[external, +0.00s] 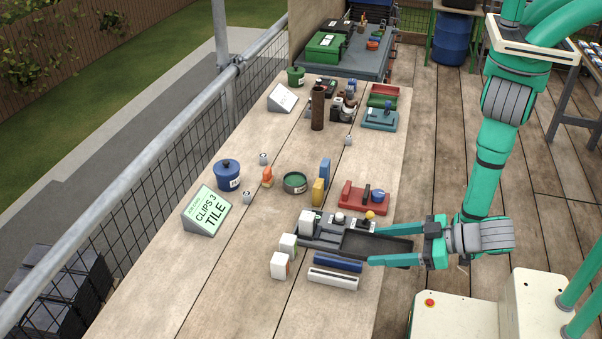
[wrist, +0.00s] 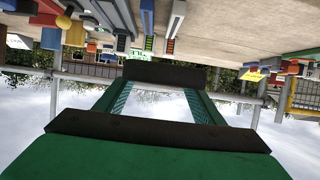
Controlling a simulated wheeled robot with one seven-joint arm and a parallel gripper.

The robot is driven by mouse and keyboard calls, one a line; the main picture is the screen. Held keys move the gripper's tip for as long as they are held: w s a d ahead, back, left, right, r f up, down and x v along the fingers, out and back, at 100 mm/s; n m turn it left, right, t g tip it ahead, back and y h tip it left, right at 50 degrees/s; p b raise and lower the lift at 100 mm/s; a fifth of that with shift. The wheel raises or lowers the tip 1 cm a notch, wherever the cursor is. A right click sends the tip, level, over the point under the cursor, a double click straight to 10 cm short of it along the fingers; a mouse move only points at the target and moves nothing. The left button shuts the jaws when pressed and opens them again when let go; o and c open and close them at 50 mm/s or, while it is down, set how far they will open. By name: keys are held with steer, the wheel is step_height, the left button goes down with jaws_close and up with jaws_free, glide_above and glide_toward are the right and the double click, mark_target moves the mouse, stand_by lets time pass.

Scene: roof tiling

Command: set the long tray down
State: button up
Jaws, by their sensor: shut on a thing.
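The long tray (external: 375,246) is dark grey and narrow, at the right edge of the workbench in the external view. My gripper (external: 376,244) comes in from the right and is shut on the tray, one teal finger along each long side near its right end. The tray looks level. I cannot tell whether its underside touches the bench. A white block (external: 306,222) and small knobbed pieces show at its left part and along its far side. In the wrist view, green and dark parts fill the lower middle, and the tray cannot be made out clearly.
A blue bar (external: 338,263) and a white bar (external: 332,278) lie close on the near side, with white blocks (external: 280,265) to the left. A red tray (external: 364,198) stands just behind. The sign (external: 207,211) is far left. Bare wood lies left of the blocks and at the front.

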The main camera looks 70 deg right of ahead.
step_height(320, 180, up, 5)
steer(key=shift+f, duration=0.15)
steer(key=w+d+f+m+h, duration=0.1)
steer(key=w+d, duration=0.6)
steer(key=w, duration=0.4)
steer(key=w+d+f+m+h, duration=0.1)
steer(key=w+d, duration=0.5)
steer(key=w, duration=0.5)
step_height(320, 180, up, 2)
steer(key=m+g+h, duration=0.1)
steer(key=m+h, duration=0.2)
glide_above(310, 152)
steer(key=shift+n, duration=0.3)
step_height(310, 152, down, 13)
steer(key=shift+a+f, duration=0.1)
steer(key=shift+a, duration=0.05)
steer(key=shift+f, duration=2.2)
steer(key=shift+f, duration=0.15)
